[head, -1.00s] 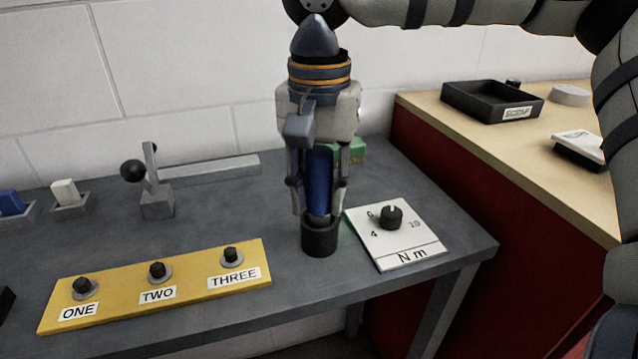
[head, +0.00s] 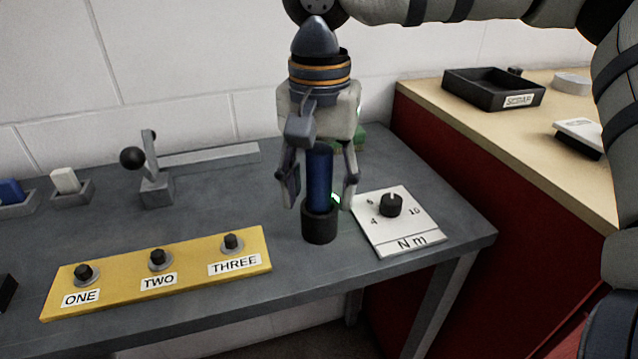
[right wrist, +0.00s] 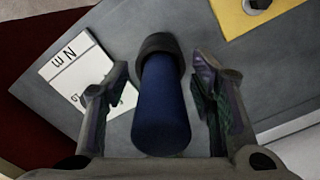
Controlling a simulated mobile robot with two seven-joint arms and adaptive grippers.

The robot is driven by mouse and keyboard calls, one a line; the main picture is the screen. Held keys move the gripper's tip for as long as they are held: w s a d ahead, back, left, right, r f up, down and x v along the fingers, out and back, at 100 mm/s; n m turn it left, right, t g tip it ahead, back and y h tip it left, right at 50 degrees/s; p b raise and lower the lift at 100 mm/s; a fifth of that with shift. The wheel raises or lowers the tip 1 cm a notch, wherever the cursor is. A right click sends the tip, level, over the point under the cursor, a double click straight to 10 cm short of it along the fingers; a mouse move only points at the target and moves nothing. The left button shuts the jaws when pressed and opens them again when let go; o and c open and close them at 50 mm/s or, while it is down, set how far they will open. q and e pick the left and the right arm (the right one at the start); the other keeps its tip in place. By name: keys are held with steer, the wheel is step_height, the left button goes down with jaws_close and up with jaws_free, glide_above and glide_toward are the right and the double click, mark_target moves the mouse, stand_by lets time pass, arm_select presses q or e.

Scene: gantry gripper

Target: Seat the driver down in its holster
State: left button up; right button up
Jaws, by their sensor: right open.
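The driver (head: 320,180) is a blue cylinder standing upright with its lower end inside the holster (head: 319,226), a short black cup on the grey bench. My right gripper (head: 319,202) points straight down over the driver. Its fingers are spread on either side, apart from it. In the right wrist view the blue driver (right wrist: 162,110) runs between the open fingers toward the black holster (right wrist: 160,45), with gaps on both sides. How deep the driver sits in the cup is hidden. My left gripper is not in view.
A white N m dial plate (head: 402,228) lies just right of the holster. A yellow panel (head: 160,275) with three knobs is at left front. A lever (head: 150,175) stands behind it. A green object (head: 360,140) is partly hidden behind my gripper. A black tray (head: 493,92) sits on the side counter.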

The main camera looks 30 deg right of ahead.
step_height(320, 180, up, 12)
steer(key=shift+r, duration=0.1)
stand_by(0.5)
